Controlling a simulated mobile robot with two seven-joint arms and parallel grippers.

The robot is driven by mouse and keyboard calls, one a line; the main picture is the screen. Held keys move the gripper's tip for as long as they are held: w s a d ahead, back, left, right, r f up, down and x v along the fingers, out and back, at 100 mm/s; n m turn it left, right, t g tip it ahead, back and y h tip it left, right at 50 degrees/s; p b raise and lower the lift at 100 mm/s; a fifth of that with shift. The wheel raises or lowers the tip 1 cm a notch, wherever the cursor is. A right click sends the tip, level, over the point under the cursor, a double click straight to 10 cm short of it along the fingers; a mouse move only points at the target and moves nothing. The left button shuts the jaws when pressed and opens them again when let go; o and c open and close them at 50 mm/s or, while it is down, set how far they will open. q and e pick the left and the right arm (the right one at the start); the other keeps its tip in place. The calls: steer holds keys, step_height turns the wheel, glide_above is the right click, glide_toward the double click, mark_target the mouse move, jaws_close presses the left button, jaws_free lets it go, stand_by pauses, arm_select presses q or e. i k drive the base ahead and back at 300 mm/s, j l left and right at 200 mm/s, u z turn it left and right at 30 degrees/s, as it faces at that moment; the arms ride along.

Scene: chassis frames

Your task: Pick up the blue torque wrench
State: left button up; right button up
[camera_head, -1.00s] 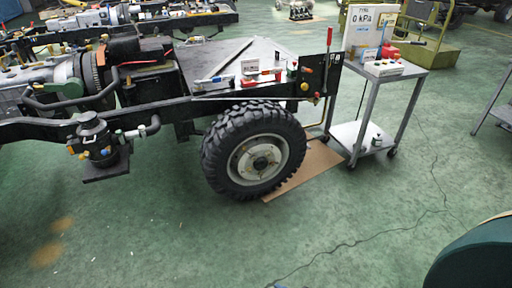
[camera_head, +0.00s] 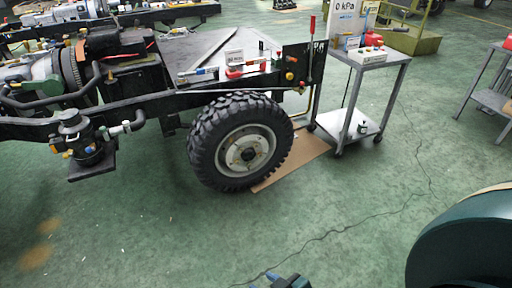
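A small tool with a blue part (camera_head: 198,75), which may be the blue torque wrench, lies on the side rail of the truck chassis (camera_head: 150,103), left of a small white label. It is too small to make out fully. A dark gripper part with blue tips (camera_head: 272,277), which seems to be my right gripper, shows at the bottom edge. It is mostly cut off and far below the chassis, over the floor. My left gripper is not in view.
A red-handled tool (camera_head: 246,70) lies right of the blue one. A big tyre (camera_head: 205,145) stands below the rail. A grey cart (camera_head: 368,62) stands to the right. A large dark green rounded object (camera_head: 465,245) fills the lower right.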

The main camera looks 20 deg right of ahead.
mark_target(181, 76)
steer(key=i+l+u, duration=0.15)
steer(key=i, duration=0.35)
steer(key=i+l+u, duration=0.2)
steer(key=i+l, duration=0.2)
steer(key=i+l+u, duration=0.15)
steer(key=i+l, duration=0.2)
steer(key=i, duration=0.2)
